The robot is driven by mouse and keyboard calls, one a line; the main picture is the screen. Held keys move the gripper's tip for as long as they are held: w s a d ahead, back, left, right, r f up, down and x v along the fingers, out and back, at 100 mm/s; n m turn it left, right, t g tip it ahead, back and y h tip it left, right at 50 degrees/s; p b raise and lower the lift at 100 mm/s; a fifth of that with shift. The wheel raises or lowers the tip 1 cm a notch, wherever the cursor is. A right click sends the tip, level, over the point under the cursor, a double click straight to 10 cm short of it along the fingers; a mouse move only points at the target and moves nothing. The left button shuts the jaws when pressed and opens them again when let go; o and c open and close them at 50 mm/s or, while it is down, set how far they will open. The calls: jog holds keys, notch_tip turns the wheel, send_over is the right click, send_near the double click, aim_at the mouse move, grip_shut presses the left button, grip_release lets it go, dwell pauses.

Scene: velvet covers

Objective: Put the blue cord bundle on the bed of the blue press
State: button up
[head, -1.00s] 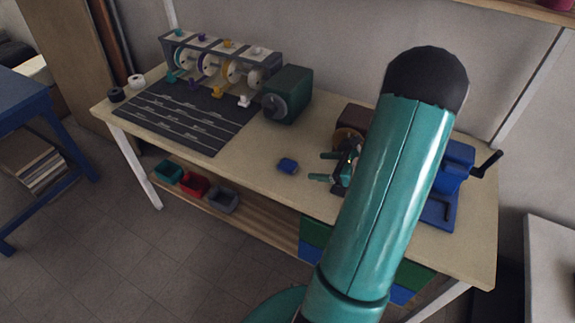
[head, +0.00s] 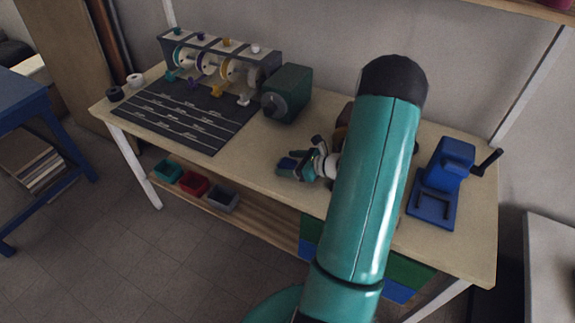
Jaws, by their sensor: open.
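The blue cord bundle (head: 287,163) is a small dark blue block on the pale bench top, left of the middle. My gripper (head: 287,167) is open and at the bundle, its teal fingers around or just over it. The fingers hide part of the bundle, and I cannot tell whether they touch it. The blue press (head: 456,160) stands at the right end of the bench, with a dark crank handle on its right side. Its flat blue bed (head: 432,207) lies at the front and holds no bundle.
A green machine (head: 288,92) with a round grey face stands behind the gripper. A dark mat (head: 185,113) and a rack of spools (head: 222,60) fill the left. My arm crosses the bench between bundle and press, hiding part of a brown object. Small bins (head: 194,184) sit on the lower shelf.

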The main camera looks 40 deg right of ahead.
jog(key=shift+w+a+f, duration=0.1)
jog(key=shift+w+f, duration=0.15)
jog(key=shift+w, duration=0.3)
jog(key=shift+c, duration=0.4)
jog(key=c, duration=1)
jog(key=shift+c, duration=0.2)
jog(key=shift+r, duration=0.15)
jog(key=shift+r, duration=0.65)
jog(key=s+a+r, duration=0.2)
jog(key=a+r, duration=0.9)
jog(key=a, duration=0.3)
jog(key=shift+s+r, duration=0.25)
